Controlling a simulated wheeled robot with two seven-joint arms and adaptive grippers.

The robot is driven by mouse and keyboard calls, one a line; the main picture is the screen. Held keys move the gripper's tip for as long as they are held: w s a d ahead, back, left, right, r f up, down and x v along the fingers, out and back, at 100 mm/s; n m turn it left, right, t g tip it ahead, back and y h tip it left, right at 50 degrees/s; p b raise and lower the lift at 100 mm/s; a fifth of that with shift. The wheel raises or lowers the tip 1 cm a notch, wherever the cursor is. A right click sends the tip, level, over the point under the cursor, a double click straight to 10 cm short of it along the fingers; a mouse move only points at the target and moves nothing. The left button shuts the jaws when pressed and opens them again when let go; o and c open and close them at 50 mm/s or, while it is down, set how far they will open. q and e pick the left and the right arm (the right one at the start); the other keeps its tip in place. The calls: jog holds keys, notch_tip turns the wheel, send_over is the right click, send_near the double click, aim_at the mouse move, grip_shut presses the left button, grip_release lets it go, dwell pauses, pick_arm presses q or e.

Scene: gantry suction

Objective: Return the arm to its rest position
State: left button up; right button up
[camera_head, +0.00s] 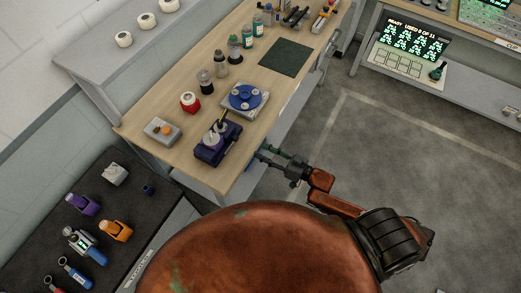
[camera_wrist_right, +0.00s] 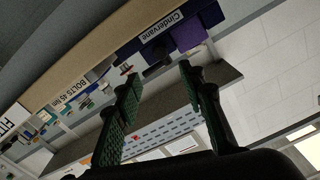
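My right arm (camera_head: 335,203), orange-brown with dark joints, reaches from the lower right toward the front edge of the wooden bench. My right gripper (camera_head: 264,156) is just off that edge, close to the bench side. In the right wrist view the two green ribbed fingers of the gripper (camera_wrist_right: 159,72) stand apart with nothing between them. Its fingers point toward the bench edge and a purple block-like thing (camera_wrist_right: 188,36), with a clear gap. My left arm and gripper are not in the head view.
The wooden bench (camera_head: 178,93) carries a blue round device (camera_head: 243,98), a dark purple device (camera_head: 217,143), a red jar (camera_head: 190,102), several bottles and a dark mat (camera_head: 286,58). A black table (camera_head: 150,215) with tools stands at lower left. Floor (camera_head: 395,135) to the right is clear.

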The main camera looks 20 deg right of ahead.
dwell(0.4)
jog(key=s+d+f+m+g+h, duration=0.1)
jog(key=d+f+h, duration=0.2)
jog(key=d+f, duration=0.55)
jog(key=s+d+f+m+g+h, duration=0.1)
jog(key=d+f+h, duration=0.2)
jog(key=f, duration=1.1)
jog(key=s+d+f+g+h+b, duration=0.1)
jog(key=s+d+f+g+h, duration=0.1)
jog(key=s+f, duration=0.4)
jog(key=s+d+f+g+h, duration=0.1)
jog(key=s+d+f+h, duration=0.2)
jog(key=f, duration=0.6)
jog(key=s+a+f+g, duration=0.1)
jog(key=s+f, duration=0.4)
jog(key=s, duration=0.6)
jog(key=s+a+f+g, duration=0.2)
jog(key=s+f+g, duration=0.2)
jog(key=s, duration=0.7)
jog(key=s+a+f+g, duration=0.1)
jog(key=s+f+g, duration=0.2)
jog(key=s+f, duration=0.5)
jog(key=s, duration=0.3)
jog(key=shift+s+a+f+m+b, duration=0.2)
jog(key=shift+a+f+m+b, duration=0.05)
jog(key=shift+a+m+b, duration=0.1)
